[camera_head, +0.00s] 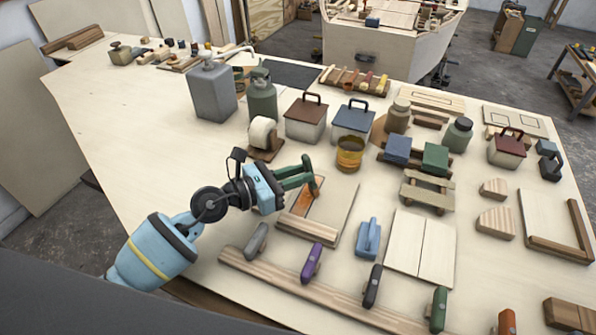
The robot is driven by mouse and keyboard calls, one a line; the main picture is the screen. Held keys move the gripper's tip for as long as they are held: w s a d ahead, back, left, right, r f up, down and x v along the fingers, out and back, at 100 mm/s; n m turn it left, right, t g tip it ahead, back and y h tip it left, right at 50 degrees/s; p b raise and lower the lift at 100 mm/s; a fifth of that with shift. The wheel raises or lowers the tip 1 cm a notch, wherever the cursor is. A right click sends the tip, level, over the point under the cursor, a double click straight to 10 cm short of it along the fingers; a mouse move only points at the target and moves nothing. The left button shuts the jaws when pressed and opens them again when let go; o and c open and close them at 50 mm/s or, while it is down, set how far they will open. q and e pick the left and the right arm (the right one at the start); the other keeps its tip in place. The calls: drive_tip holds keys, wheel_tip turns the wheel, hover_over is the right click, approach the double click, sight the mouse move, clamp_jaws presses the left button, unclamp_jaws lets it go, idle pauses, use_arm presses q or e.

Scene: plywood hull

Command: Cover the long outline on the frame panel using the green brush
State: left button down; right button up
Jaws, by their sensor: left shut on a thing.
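My left gripper (309,174) reaches in from the left, its fingers shut on a slim green brush (318,186). The fingers hide most of the brush. The brush is over a pale wooden frame panel (338,212) lying on the bench. A long orange patch (307,203) shows on the panel's left part, beside and below the brush. The gripper partly hides that patch, and I cannot tell whether the bristles touch the panel. My right gripper is not in view.
A wooden rail (300,287) along the front holds several coloured-handled tools. A yellow-banded can (349,154), a tape roll stand (264,138) and lidded boxes (306,120) stand behind the panel. A blue tool (369,238) lies to its right. The bench's left side is clear.

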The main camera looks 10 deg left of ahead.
use_arm(q)
drive_tip(key=shift+s+f, duration=0.1)
drive_tip(key=shift+s, duration=0.1)
drive_tip(key=shift+s+a+p, duration=0.2)
drive_tip(key=shift+s+p, duration=0.1)
drive_tip(key=shift+s, duration=0.55)
drive_tip(key=shift+a, duration=0.1)
drive_tip(key=shift+s+a+f, duration=0.2)
drive_tip(key=shift+s+a, duration=0.3)
drive_tip(key=shift+a, duration=0.05)
drive_tip(key=shift+s, duration=0.1)
